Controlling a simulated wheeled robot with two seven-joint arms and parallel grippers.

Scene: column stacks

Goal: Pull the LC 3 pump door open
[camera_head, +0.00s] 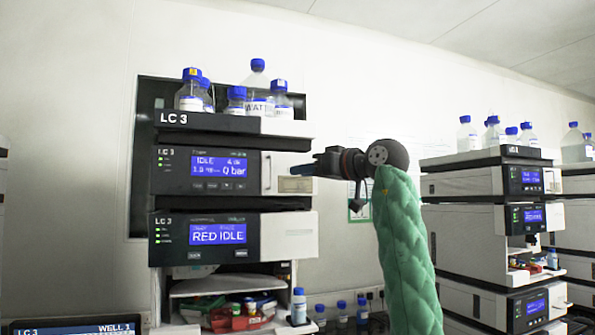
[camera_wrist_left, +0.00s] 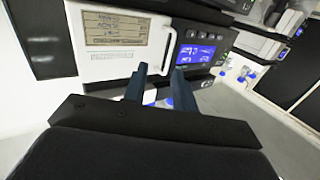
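The LC 3 stack stands left of centre. Its upper module, with a blue screen reading IDLE, has a pale pump door (camera_head: 290,159) that looks shut. A vertical handle (camera_head: 268,173) is at the door's left side, beside the screen. My left gripper (camera_head: 300,171) is in front of the door's right part, its fingers pointing left toward the handle. In the left wrist view, the fingers (camera_wrist_left: 160,70) are open with nothing between them. The handle (camera_wrist_left: 164,50) shows just beyond the gap, apart from the fingertips as far as I can tell. My right gripper is in neither view.
Blue-capped bottles (camera_head: 257,100) stand on top of the stack. A second module (camera_head: 210,236) reading RED IDLE sits below, above a shelf (camera_head: 215,286) with small items. Another stack (camera_head: 465,210) stands at the right. Open room lies between the stacks.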

